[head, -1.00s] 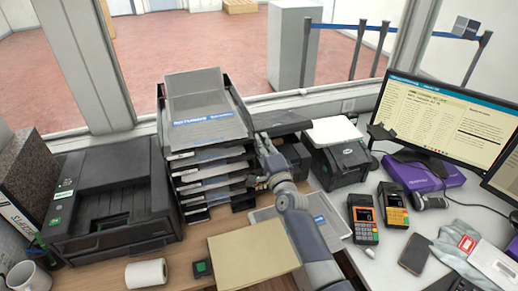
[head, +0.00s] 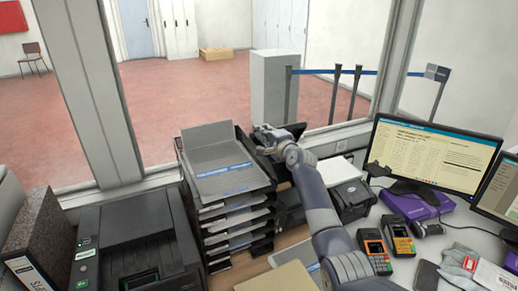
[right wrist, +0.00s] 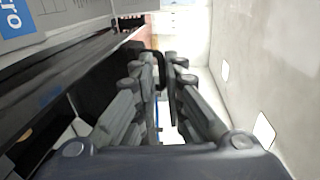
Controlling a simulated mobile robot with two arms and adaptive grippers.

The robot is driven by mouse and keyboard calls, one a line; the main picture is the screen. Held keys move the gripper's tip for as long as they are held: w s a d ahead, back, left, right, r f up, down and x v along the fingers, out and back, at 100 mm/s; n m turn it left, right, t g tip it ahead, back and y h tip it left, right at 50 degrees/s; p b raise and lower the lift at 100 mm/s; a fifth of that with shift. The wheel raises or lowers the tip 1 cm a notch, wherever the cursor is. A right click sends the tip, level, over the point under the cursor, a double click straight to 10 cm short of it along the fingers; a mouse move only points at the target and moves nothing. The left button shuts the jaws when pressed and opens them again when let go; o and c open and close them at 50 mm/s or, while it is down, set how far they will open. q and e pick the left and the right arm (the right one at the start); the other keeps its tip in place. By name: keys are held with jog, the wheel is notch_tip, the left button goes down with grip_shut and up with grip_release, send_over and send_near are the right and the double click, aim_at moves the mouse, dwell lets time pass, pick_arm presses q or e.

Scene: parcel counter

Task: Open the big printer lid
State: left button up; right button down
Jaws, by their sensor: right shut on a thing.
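The dark printer (head: 291,209) stands between the stack of paper trays and the smaller label printer. Its black lid (head: 294,131) stands raised at the back, near the window sill. My right gripper (head: 264,133) is at the left side of the lid, and my arm hides much of the printer. In the right wrist view my right gripper (right wrist: 163,75) is shut on a thin dark piece between its fingertips, which looks like part of the lid. My left gripper is not in view.
The paper tray stack (head: 225,180) is close on the left of my right gripper. The label printer (head: 350,198), two card terminals (head: 374,250) and a monitor (head: 432,155) are on the right. A large black printer (head: 135,245) fills the left. The window is behind.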

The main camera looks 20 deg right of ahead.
jog(key=shift+w+r, duration=0.6)
jog(key=shift+w, duration=0.1)
jog(key=c, duration=2.1)
grip_release()
jog(key=shift+a+f, duration=0.15)
jog(key=o, duration=0.3)
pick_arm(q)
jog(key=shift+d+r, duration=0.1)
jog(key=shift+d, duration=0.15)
pick_arm(e)
jog(key=s+r, duration=0.1)
jog(key=s, duration=1.1)
jog(key=shift+s+d, duration=0.15)
jog(key=shift+d, duration=0.3)
